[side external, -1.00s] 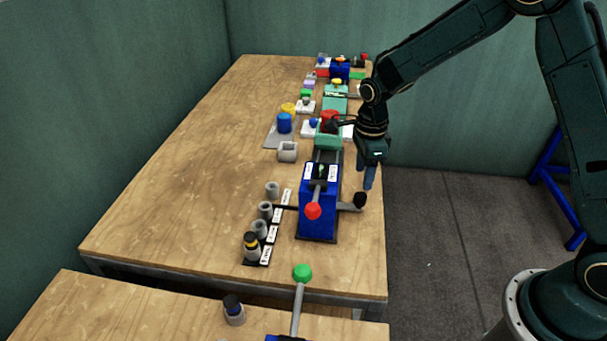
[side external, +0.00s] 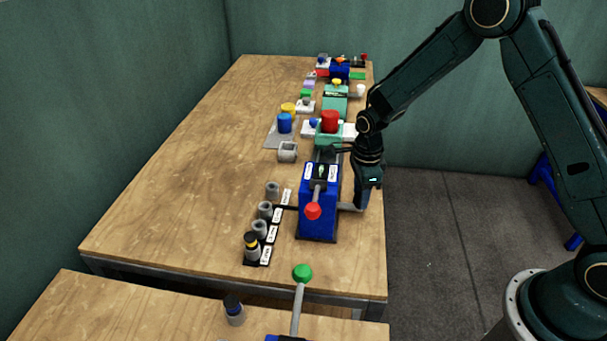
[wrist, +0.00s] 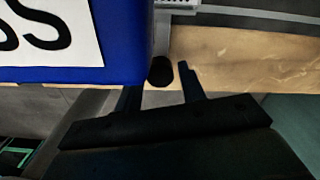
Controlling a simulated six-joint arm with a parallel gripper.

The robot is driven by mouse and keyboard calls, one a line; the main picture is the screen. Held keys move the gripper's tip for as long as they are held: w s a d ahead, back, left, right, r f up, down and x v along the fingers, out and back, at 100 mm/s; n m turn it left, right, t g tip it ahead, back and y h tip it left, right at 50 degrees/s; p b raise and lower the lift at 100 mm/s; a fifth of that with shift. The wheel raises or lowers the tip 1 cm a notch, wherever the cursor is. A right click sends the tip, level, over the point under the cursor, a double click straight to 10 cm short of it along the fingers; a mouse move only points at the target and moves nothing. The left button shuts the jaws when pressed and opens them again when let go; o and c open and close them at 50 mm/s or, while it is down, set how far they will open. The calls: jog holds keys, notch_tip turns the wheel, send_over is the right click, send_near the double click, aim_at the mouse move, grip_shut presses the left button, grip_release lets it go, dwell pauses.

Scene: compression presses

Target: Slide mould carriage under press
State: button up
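The blue press (side external: 318,213) stands near the right edge of the bench, with white labels and a red-knobbed lever (side external: 313,210) on top. A grey rod (side external: 347,207) sticks out to the right from low on the press; which part it belongs to is hidden. Its black knob (wrist: 160,71) shows in the wrist view between my fingers, beside the blue housing with "SS" lettering. My gripper (wrist: 157,80) is open, one finger on each side of the knob, with gaps visible. In the side view my gripper (side external: 362,204) covers the knob. The mould carriage cannot be clearly made out.
A dark rail (side external: 326,156) and a green unit with a red cylinder (side external: 329,121) lie behind the press. Grey cups (side external: 265,210) stand in a row to its left. A second bench with a green-knobbed lever (side external: 303,273) is in front. The bench's left half is clear.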

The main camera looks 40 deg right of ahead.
grip_shut()
jog(key=shift+s+a, duration=1.45)
jog(key=shift+a, duration=0.05)
jog(key=shift+o, duration=1.7)
grip_release()
jog(key=shift+r, duration=0.2)
notch_tip(320, 180, up, 14)
jog(key=shift+f, duration=0.25)
